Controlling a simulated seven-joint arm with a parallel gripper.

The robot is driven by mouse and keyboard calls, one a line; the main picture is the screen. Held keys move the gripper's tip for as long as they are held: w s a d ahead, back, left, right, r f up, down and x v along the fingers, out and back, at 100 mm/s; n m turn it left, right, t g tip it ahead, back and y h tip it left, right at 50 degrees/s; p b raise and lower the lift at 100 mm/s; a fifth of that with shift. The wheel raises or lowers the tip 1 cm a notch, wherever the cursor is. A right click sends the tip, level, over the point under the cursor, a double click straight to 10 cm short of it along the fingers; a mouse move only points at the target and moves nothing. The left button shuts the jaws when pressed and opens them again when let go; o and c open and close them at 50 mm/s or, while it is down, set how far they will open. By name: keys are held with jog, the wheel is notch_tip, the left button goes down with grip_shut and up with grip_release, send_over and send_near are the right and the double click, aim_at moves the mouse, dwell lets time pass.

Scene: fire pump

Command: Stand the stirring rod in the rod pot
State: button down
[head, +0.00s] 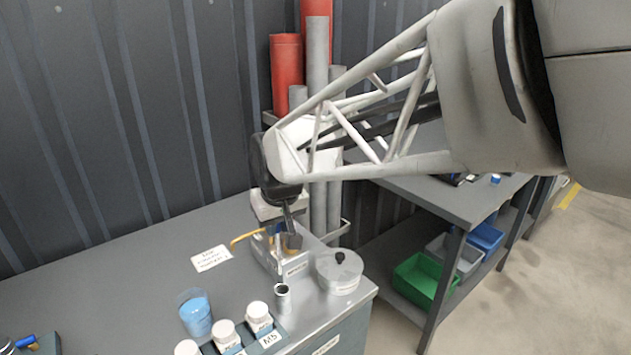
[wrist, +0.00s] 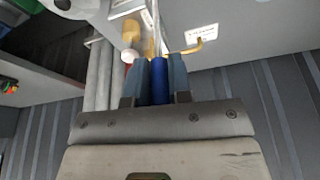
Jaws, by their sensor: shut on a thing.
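My gripper (head: 290,240) points down over the metal box at the back of the bench. In the wrist view its two fingers (wrist: 159,82) are shut on the blue grip of the stirring rod (wrist: 159,77). The rod's thin metallic shaft runs away from the fingers past the box; its far end is out of frame. In the head view I cannot make the rod out clearly. A small upright metal cylinder with a dark open top, which looks like the rod pot (head: 283,299), stands on the bench in front of the box, apart from my gripper.
A metal box (head: 289,264) stands below my gripper, with a yellow hose (head: 244,238) beside it. A lidded pot (head: 340,271) is right of the cylinder. A blue beaker (head: 195,313) and several white jars (head: 259,317) stand in front. The left bench is mostly clear.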

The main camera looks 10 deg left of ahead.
aim_at(279, 255)
jog(key=shift+f, duration=4.5)
jog(key=c, duration=1)
grip_release()
jog(key=shift+o, duration=0.2)
jog(key=v, duration=0.7)
jog(key=shift+r, duration=0.4)
jog(key=shift+d, duration=0.1)
jog(key=shift+d, duration=0.1)
